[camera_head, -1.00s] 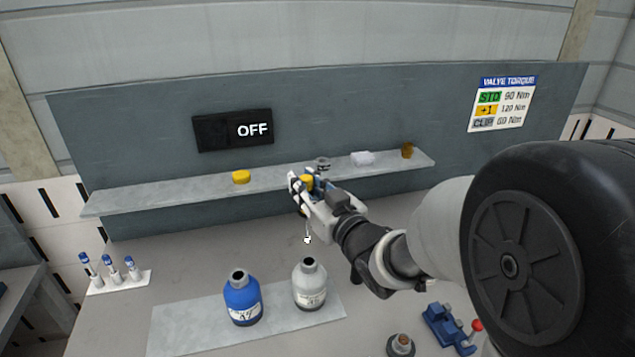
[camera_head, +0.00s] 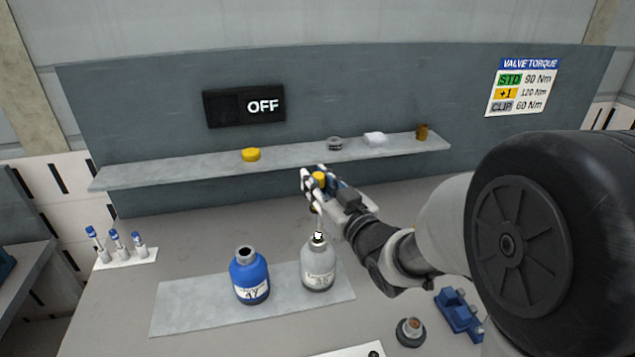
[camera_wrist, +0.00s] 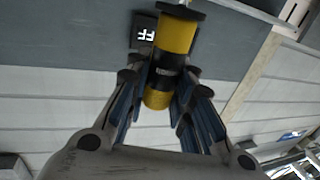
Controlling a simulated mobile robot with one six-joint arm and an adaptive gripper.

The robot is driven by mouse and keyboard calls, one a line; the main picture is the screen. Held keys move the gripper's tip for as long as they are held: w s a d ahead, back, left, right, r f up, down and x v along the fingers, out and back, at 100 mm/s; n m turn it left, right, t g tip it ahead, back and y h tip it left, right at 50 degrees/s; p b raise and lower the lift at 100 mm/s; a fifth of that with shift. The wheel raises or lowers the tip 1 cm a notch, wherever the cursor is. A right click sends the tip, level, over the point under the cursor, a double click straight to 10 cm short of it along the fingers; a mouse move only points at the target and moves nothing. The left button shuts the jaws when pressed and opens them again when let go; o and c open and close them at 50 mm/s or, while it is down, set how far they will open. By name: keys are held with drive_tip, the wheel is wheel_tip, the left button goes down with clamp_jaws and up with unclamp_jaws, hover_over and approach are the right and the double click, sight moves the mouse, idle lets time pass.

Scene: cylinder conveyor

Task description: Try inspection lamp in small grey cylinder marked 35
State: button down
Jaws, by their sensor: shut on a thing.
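My gripper (camera_head: 318,186) is shut on the inspection lamp, whose yellow-and-black handle (camera_wrist: 172,60) stands between the fingers in the wrist view. The lamp's yellow top (camera_head: 319,177) shows in the head view, and its thin stem hangs down to a small white tip (camera_head: 318,236). The tip is at the neck of the small grey cylinder (camera_head: 318,268); I cannot tell whether it is inside or just in front of the mouth. The grey cylinder stands upright, and its label is too blurred to read surely. A blue cylinder (camera_head: 250,280) stands upright to its left, with an open neck.
Both cylinders stand on a light grey mat (camera_head: 185,310). A rack with blue-capped tubes (camera_head: 125,255) is at the left. A shelf (camera_head: 200,170) behind holds a yellow cap (camera_head: 251,154) and other small parts. A blue vise (camera_head: 460,312) and a round fitting (camera_head: 410,331) are at the right.

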drive_tip(key=shift+f+b, duration=2.7)
drive_tip(key=shift+f, duration=0.15)
drive_tip(key=shift+r, duration=0.1)
